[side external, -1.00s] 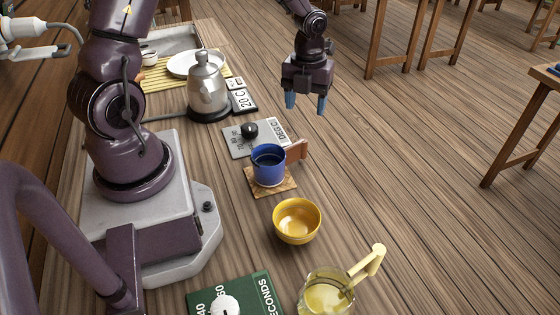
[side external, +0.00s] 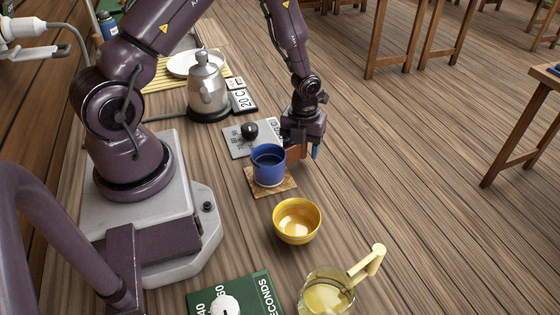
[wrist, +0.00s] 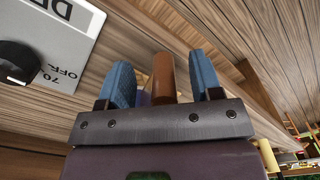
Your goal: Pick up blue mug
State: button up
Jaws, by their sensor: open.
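The blue mug (side external: 268,168) stands upright on a small woven coaster (side external: 283,188), its brown handle (side external: 297,152) pointing right. My gripper (side external: 303,150) is down at the handle, just right of the mug. In the wrist view my gripper (wrist: 162,85) is open, with a blue finger on each side of the brown handle (wrist: 163,78) and gaps between. Most of the mug body is hidden in the wrist view. In the side view my gripper partly covers the handle.
A yellow bowl (side external: 297,221) sits in front of the mug. A grey panel with a black knob (side external: 249,130) lies behind it, also seen in the wrist view (wrist: 40,45). A steel kettle (side external: 207,88) stands farther back. A glass pitcher (side external: 327,292) is at the front.

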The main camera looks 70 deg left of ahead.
grip_shut()
dwell(0.4)
notch_tip(320, 180, up, 10)
jog(key=shift+f, duration=0.1)
dwell(0.3)
